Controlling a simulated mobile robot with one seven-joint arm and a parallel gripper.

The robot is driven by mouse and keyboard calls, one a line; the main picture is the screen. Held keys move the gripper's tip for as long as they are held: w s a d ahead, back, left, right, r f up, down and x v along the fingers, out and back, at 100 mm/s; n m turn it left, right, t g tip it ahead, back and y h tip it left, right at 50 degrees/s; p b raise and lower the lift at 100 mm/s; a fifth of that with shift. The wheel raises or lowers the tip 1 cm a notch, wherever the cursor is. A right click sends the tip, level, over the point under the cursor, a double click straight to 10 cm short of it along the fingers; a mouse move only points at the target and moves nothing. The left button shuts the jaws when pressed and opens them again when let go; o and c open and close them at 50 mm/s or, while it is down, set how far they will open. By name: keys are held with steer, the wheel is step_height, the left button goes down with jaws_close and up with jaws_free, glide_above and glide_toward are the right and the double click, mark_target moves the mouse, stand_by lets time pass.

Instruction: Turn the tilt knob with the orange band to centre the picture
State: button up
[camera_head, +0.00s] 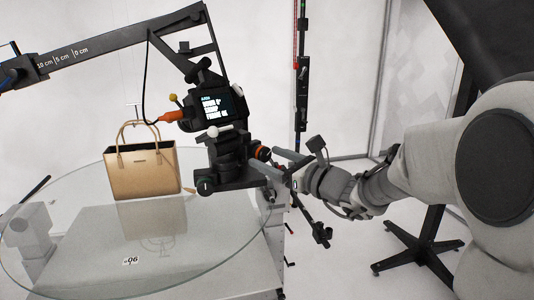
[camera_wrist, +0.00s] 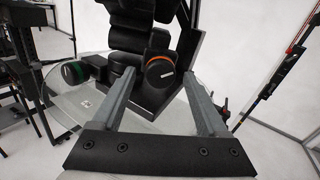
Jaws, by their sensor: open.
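The tilt knob with the orange band (camera_wrist: 160,72) is a black round knob in the upper middle of the wrist view, its face toward me. It also shows in the head view (camera_head: 263,153), at the right side of the camera mount. My gripper (camera_head: 283,166) is open. In the wrist view its two grey fingers (camera_wrist: 158,88) stand left and right of the knob, with visible space on both sides. I cannot tell how far the fingertips reach along the knob. The camera (camera_head: 212,106) shows a lit rear screen, too small to judge its picture.
A green-banded knob (camera_wrist: 73,72) sits left of my fingers; it is on the mount's lower left in the head view (camera_head: 205,186). A tan handbag (camera_head: 145,172) stands on the glass turntable (camera_head: 60,235). An orange cable plug (camera_head: 171,117) sticks out left of the camera. A stand (camera_head: 301,80) rises behind.

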steer(key=shift+x, duration=1.05)
jaws_close()
steer(key=shift+f+b, duration=0.15)
steer(key=shift+b, duration=0.2)
